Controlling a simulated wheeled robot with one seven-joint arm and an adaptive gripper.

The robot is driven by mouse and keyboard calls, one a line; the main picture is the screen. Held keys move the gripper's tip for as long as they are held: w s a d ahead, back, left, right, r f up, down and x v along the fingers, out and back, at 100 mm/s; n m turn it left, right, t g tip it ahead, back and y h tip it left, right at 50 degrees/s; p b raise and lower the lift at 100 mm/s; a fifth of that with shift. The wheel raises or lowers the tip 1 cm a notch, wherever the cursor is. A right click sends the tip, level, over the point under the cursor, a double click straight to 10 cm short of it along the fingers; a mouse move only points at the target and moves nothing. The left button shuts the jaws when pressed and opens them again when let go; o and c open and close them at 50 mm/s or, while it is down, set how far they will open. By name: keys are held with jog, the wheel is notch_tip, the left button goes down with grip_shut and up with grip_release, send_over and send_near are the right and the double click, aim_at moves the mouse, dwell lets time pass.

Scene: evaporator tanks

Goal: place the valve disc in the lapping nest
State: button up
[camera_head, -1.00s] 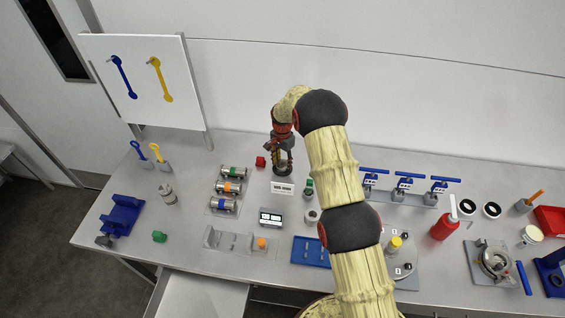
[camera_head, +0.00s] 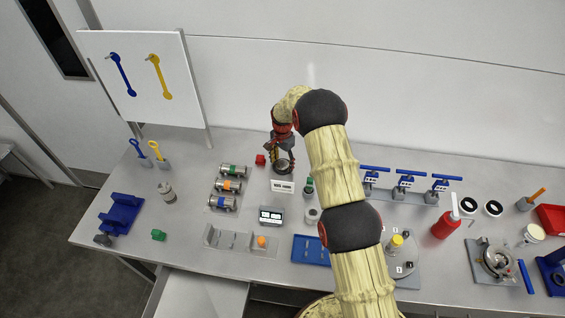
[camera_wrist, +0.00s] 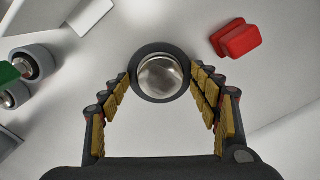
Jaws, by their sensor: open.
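My gripper (camera_head: 283,158) is open above the back middle of the bench. In the wrist view its two padded fingers (camera_wrist: 160,92) stand apart at either side of a round dark ring with a shiny, silvery rounded metal centre (camera_wrist: 160,77). The fingertips are very close to the ring's sides; I cannot tell whether they touch. The same dark ring shows just below the gripper in the head view (camera_head: 284,166). I cannot tell for sure which part is the valve disc and which is the lapping nest.
A red block (camera_wrist: 236,39) lies close by on the right in the wrist view. A white block with a label (camera_head: 283,186) stands in front of the ring. Metal cylinders with coloured bands (camera_head: 229,186) lie to the left. Blue-handled valves (camera_head: 405,182) stand to the right.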

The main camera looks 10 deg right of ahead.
jog(key=shift+r+p, duration=0.5)
jog(key=shift+r, duration=0.05)
notch_tip(320, 180, up, 12)
notch_tip(320, 180, up, 16)
jog(key=n+t, duration=0.1)
jog(key=n, duration=0.2)
send_over(283, 164)
jog(key=s, duration=0.8)
jog(key=s+r+n+t, duration=0.2)
jog(key=s+r, duration=0.8)
jog(key=s, duration=0.1)
jog(key=s+r+n+t, duration=0.2)
jog(key=s+n, duration=0.4)
jog(key=s, duration=2.1)
jog(key=shift+s+r+t+b, duration=0.3)
jog(key=shift+r+b, duration=0.1)
jog(key=shift+r, duration=0.15)
jog(key=shift+a+f, duration=0.1)
jog(key=shift+f, duration=0.05)
